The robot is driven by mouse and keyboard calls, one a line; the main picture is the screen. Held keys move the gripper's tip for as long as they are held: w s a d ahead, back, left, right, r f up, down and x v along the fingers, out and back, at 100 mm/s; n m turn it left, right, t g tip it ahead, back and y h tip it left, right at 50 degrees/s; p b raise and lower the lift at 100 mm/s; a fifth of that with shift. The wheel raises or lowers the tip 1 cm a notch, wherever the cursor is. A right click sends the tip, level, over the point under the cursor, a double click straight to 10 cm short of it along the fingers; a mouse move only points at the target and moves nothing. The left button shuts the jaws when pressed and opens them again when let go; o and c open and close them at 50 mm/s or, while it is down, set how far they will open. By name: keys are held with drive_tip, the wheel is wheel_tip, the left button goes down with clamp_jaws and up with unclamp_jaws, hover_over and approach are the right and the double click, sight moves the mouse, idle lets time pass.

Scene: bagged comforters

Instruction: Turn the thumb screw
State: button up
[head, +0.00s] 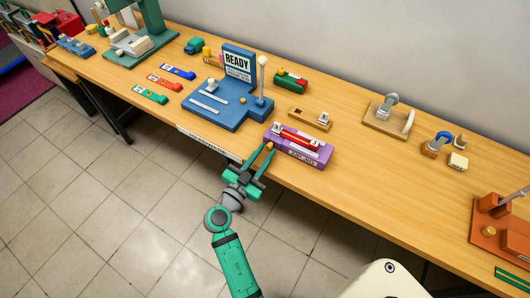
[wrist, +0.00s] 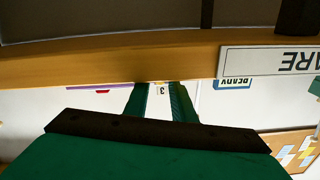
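A purple block (head: 310,153) with a red bar and pale fittings on top sits at the table's front edge in the head view. A small brass-coloured piece (head: 269,146) shows at its left end; it may be the thumb screw, but it is too small to be sure. My gripper (head: 259,154) reaches up to the front edge just left of the purple block, one fingertip close to the brass piece. I cannot tell whether they touch. In the wrist view the two green fingers (wrist: 160,97) stand apart with nothing seen between them except a distant white tag.
The wooden table (head: 349,178) runs across, its edge (wrist: 110,65) close to the fingers in the wrist view. A blue READY fixture (head: 222,118) stands left of the purple block. A wooden block (head: 309,118) lies behind it. An orange fixture (head: 495,235) is far right.

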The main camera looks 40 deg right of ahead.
drive_tip(key=shift+w+d, duration=0.15)
drive_tip(key=shift+d, duration=0.25)
drive_tip(key=shift+c, duration=0.2)
clamp_jaws()
drive_tip(key=shift+n, duration=1.6)
drive_tip(key=shift+o, duration=0.2)
unclamp_jaws()
drive_tip(key=shift+a, duration=0.1)
